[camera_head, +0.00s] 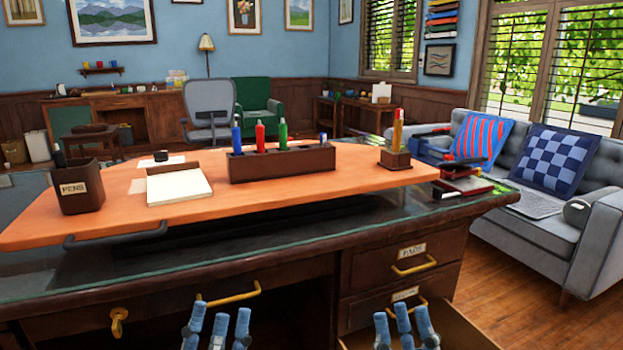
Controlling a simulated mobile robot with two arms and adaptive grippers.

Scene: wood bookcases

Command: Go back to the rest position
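My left gripper (217,325) shows at the bottom edge, in front of the desk's dark lower front. Its blue fingers point up and stand apart with nothing between them. My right gripper (404,325) is also at the bottom edge, further right, in front of the drawers. Its blue fingers are apart and empty too. Both grippers are below the desk top, and neither visibly holds anything. The picture's bottom edge cuts off the rest of both grippers and the arms.
A glass-topped desk (455,222) spans the front. An orange board (330,205) on it carries a pens cup (80,195), paper pad (178,186), marker holder (282,166) and pencil block (395,160). A lower drawer (460,335) is pulled out. A grey sofa (530,230) stands right.

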